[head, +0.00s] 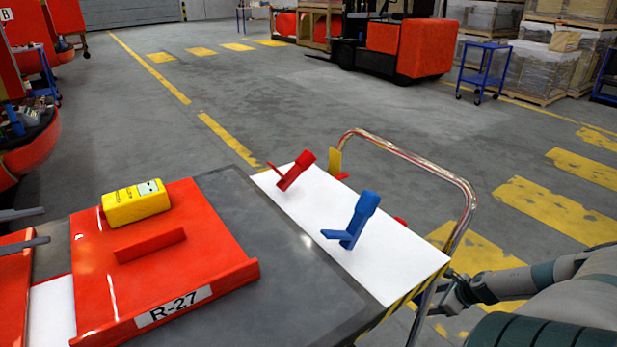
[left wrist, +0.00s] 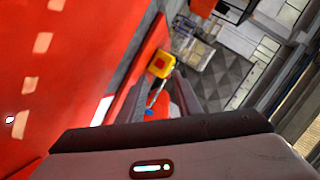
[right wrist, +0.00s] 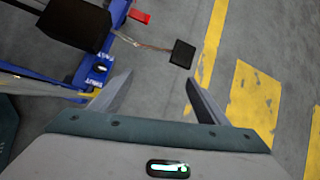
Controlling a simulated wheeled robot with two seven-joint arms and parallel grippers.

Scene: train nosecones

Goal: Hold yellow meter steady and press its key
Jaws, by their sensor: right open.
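The yellow meter (head: 136,205) lies on the red R-27 panel (head: 205,245), its small pale display near its far right corner. I cannot make out its key. My left gripper (head: 46,226) comes in at the left edge of the head view, to the left of the meter and apart from it. Its two dark fingers are spread with nothing between them. My right gripper (head: 447,292) is beyond the table's right edge, by the chrome rail, far from the meter. In the right wrist view its fingers (right wrist: 160,88) are apart and empty over the floor.
A raised red bar (head: 150,244) stands on the panel just in front of the meter. A red clamp-like piece (head: 294,171) and a blue one (head: 356,220) stand on a white board (head: 385,270). A chrome rail (head: 415,160) rises at the table's right. Dark tabletop (head: 260,215) between is clear.

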